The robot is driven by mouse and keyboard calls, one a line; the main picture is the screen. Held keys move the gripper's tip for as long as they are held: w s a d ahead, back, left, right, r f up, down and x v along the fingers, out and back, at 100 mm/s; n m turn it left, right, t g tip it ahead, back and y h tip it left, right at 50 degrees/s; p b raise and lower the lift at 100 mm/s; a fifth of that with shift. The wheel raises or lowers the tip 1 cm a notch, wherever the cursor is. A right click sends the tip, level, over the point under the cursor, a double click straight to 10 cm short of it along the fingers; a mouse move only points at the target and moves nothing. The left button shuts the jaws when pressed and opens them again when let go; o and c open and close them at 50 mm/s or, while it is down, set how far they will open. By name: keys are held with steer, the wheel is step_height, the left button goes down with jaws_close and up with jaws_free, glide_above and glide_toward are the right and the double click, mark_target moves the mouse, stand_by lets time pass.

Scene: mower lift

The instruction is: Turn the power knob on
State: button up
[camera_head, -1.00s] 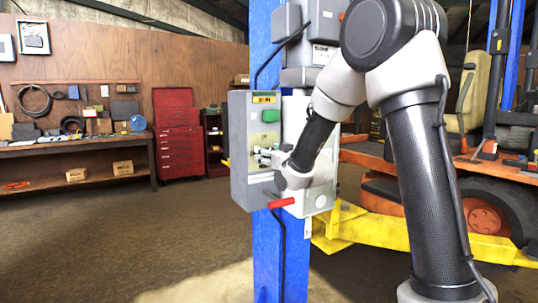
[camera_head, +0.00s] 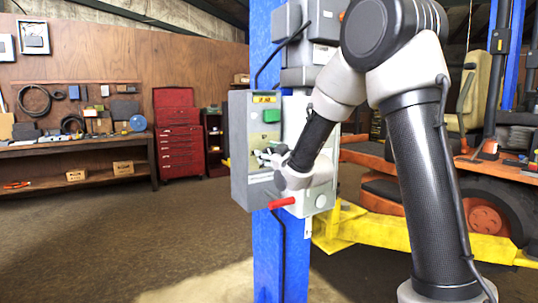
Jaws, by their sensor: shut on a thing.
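The grey control box (camera_head: 240,150) is mounted on the blue lift post (camera_head: 267,255). Its face has a yellow label (camera_head: 264,99) at the top and a green part (camera_head: 271,116) below it. My gripper (camera_head: 264,157) is at the middle of the box face, below the green part. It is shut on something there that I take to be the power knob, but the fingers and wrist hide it. I cannot tell which way the knob points. A red handle (camera_head: 282,203) sticks out at the lower edge of the box.
A red tool cabinet (camera_head: 178,135) and a workbench (camera_head: 80,145) are at the back left. The floor at left is open.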

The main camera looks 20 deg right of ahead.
steer(key=n, duration=0.6)
steer(key=shift+a+f+n, duration=0.15)
steer(key=shift+n, duration=0.15)
steer(key=n, duration=0.6)
steer(key=shift+f+n, duration=0.15)
steer(key=shift+n, duration=0.15)
steer(key=o, duration=1)
steer(key=v, duration=0.7)
steer(key=shift+s, duration=0.3)
